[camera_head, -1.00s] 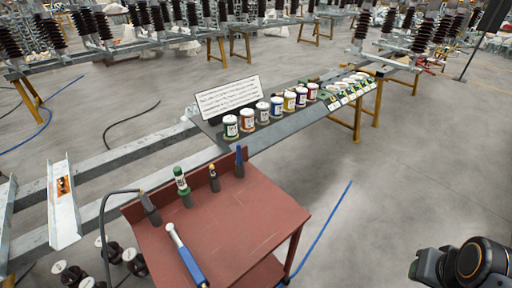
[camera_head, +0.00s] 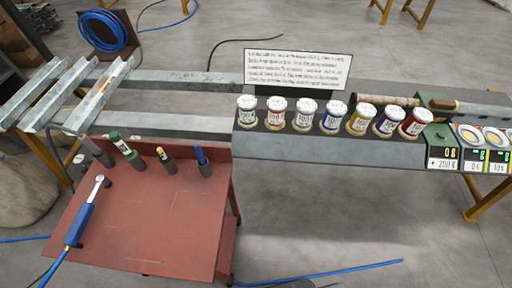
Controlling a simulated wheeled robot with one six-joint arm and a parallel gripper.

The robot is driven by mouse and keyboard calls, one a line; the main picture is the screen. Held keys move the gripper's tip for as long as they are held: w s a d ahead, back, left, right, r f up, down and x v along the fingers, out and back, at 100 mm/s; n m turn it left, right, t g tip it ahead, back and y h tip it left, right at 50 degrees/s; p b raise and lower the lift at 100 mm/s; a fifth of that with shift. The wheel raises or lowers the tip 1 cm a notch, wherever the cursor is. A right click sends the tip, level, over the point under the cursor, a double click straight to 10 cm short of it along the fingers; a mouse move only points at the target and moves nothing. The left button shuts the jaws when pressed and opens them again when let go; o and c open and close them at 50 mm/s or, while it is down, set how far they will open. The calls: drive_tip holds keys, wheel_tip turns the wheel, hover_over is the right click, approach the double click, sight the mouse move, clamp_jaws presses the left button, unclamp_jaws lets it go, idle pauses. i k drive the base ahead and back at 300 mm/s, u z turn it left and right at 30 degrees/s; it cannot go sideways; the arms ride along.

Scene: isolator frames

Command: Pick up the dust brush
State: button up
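A long brown, bristly-looking object (camera_head: 385,100) lies on the grey bench behind the row of jars, right of the white text sign. It may be the dust brush, but it is small and partly hidden by the jars. A shorter tan, handle-like piece (camera_head: 444,104) lies to its right among green parts; I cannot tell whether the two belong together. My gripper is not in view.
Several lidded jars (camera_head: 304,118) line the grey bench (camera_head: 330,150), with small scales (camera_head: 470,150) at its right. A red table (camera_head: 150,220) at left holds a blue-handled wrench (camera_head: 80,220) and several upright tools. Floor in front of the bench is mostly clear.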

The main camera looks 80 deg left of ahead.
sight(199, 154)
drive_tip(key=i, duration=0.8)
drive_tip(key=u, duration=3)
drive_tip(key=i, duration=1.2)
drive_tip(key=u, duration=2.2)
